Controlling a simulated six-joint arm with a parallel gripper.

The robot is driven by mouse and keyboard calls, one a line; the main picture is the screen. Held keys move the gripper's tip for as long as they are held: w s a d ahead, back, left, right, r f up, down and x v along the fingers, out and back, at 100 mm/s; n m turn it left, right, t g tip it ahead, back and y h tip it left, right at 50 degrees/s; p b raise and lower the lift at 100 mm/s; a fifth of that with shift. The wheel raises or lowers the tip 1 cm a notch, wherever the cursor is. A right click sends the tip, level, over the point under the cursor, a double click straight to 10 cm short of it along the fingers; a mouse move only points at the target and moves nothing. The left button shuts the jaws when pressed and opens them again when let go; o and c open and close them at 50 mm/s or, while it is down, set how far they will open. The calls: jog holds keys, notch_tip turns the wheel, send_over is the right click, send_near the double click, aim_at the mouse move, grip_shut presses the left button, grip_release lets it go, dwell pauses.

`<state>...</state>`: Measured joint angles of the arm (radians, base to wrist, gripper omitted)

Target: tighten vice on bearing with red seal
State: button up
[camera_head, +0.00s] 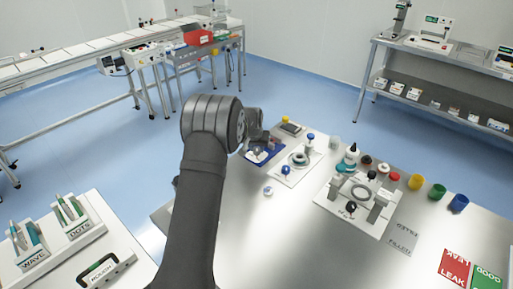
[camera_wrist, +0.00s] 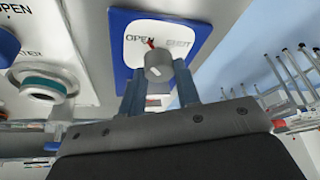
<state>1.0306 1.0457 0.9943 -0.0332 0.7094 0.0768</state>
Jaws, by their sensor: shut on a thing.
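My gripper (camera_wrist: 158,82) is shut on a grey knob (camera_wrist: 158,62), with one finger on each side of it. The knob stands on a white plate (camera_wrist: 195,27) with a blue border, lettered OPEN and what looks like SHUT; a small red mark beside the knob lies between the words, nearer OPEN. In the head view this blue-edged plate (camera_head: 274,152) is partly behind my gripper (camera_head: 258,142). A bearing-like ring (camera_head: 299,159) sits on the white fixture to its right. I cannot make out a red seal on it.
The white fixture (camera_head: 308,172) has a blue ball knob (camera_head: 286,170). A larger fixture (camera_head: 352,208) with two grey blocks, and yellow, green and blue cups, stand further right. A small white round part (camera_head: 268,191) lies on the bench, whose front area is clear.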

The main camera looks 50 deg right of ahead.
jog(key=o, duration=1)
jog(key=v, duration=1.7)
jog(key=shift+s+a+r, duration=0.1)
jog(key=shift+a+r, duration=0.05)
jog(key=shift+a, duration=0.1)
jog(key=x, duration=1.7)
jog(key=shift+d, duration=0.25)
